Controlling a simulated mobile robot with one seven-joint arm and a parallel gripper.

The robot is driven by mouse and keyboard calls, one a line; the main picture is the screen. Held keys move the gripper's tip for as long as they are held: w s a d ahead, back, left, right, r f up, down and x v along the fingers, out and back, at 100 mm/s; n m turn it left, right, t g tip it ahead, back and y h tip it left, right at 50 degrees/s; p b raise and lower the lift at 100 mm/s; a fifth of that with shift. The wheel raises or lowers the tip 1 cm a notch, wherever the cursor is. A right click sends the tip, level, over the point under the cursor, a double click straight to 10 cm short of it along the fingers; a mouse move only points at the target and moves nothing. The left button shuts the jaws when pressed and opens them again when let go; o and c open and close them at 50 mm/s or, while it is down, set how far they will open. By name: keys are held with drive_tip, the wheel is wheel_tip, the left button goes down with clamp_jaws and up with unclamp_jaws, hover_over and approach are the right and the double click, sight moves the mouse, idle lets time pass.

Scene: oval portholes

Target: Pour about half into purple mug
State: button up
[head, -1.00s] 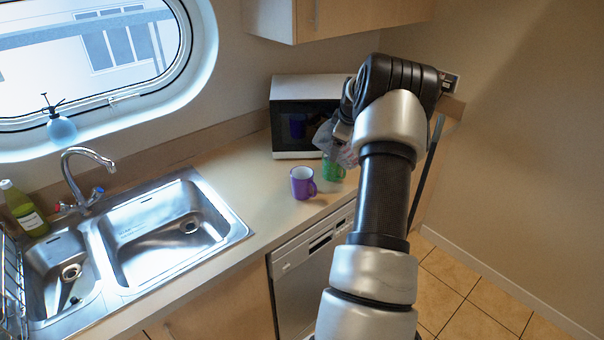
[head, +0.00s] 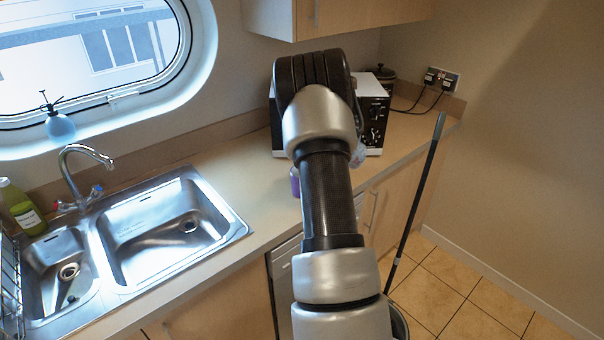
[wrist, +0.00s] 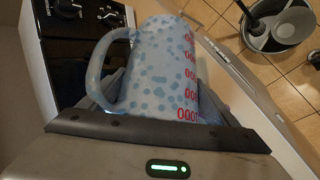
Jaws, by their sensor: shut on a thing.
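A pale blue spotted mug or jug (wrist: 160,70) with red figures and a handle fills the middle of the wrist view. My gripper (wrist: 160,130) is shut on it, its fingertips mostly hidden by it. A bit of the spotted vessel shows right of my arm in the head view (head: 358,154). Its opening and contents are not visible. The purple mug (head: 295,182) stands on the counter in front of the microwave; only its left edge shows beside my arm. I cannot tell the exact gap between the two.
The microwave (head: 372,135) stands behind my arm, also at left in the wrist view (wrist: 65,60). The sink (head: 165,235) is at left. A mop handle (head: 418,200) leans at the counter's right end; a bucket (wrist: 285,38) is on the floor. Counter between sink and microwave (head: 235,180) is clear.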

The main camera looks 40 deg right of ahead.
drive_tip(key=shift+f+h+b, duration=0.1)
drive_tip(key=shift+h+b, duration=0.4)
drive_tip(key=shift+b, duration=0.75)
drive_tip(key=shift+w+a+f+n+g+h+b, duration=0.15)
drive_tip(key=shift+a+f+g+h+b, duration=0.2)
drive_tip(key=shift+b, duration=0.95)
drive_tip(key=shift+w+a+f+n+g+h+b, duration=0.15)
drive_tip(key=shift+f+h+b, duration=0.3)
drive_tip(key=shift+b, duration=0.85)
drive_tip(key=shift+w+a+r+n+h+b, duration=0.25)
drive_tip(key=shift+a+b, duration=0.2)
drive_tip(key=shift+b, duration=0.4)
drive_tip(key=shift+w+a+r+n+h+b, duration=0.15)
drive_tip(key=shift+a+r+h+b, duration=0.2)
drive_tip(key=shift+b, duration=0.45)
drive_tip(key=shift+a+g+h+b, duration=0.2)
drive_tip(key=shift+g+h+b, duration=0.1)
drive_tip(key=shift+b, duration=0.2)
